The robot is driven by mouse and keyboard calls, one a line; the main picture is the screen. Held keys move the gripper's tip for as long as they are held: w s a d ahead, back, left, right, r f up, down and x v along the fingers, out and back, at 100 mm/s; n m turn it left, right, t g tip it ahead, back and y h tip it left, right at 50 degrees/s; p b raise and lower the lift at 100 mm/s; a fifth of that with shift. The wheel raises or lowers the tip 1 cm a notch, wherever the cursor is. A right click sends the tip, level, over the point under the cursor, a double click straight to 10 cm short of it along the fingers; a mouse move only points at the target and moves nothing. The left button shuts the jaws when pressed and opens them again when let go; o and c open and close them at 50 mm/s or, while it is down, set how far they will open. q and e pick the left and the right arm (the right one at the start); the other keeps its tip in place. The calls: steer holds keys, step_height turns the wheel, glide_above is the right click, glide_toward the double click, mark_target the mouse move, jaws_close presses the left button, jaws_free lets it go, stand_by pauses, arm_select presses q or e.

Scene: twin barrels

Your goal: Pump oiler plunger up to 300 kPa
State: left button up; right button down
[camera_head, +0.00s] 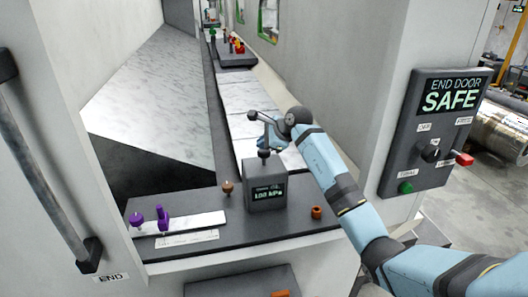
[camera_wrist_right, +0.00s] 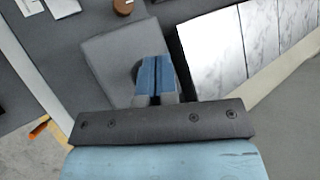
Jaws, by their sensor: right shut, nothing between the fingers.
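The oiler (camera_head: 265,190) is a dark grey box on the bench, with a small green display that appears to read 100 kPa. Its plunger (camera_head: 264,130) stands up from the top, with a bar and a round knob at the upper end. My right gripper (camera_head: 262,144) is beside the plunger stem at the upper end of my blue arm, partly hidden. In the right wrist view its blue fingers (camera_wrist_right: 153,74) are together and empty above the grey box top (camera_wrist_right: 110,50). A dark round part shows partly behind them. My left gripper is not in view.
A brown knob (camera_head: 228,188) and an orange cap (camera_head: 316,212) flank the oiler. Purple knobs (camera_head: 162,218) stand on a white plate at left. A control panel (camera_head: 435,130) reading END DOOR SAFE is at right. Pale slabs (camera_head: 245,95) run behind the oiler.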

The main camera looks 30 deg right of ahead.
mark_target(264, 151)
steer(key=shift+f+b, duration=0.8)
steer(key=shift+f, duration=0.35)
stand_by(0.7)
steer(key=shift+r, duration=0.15)
steer(key=shift+r+p, duration=0.55)
steer(key=shift+r, duration=0.9)
steer(key=shift+r, duration=0.1)
steer(key=shift+r+p, duration=1.1)
steer(key=shift+r, duration=1.35)
steer(key=shift+d+f, duration=0.1)
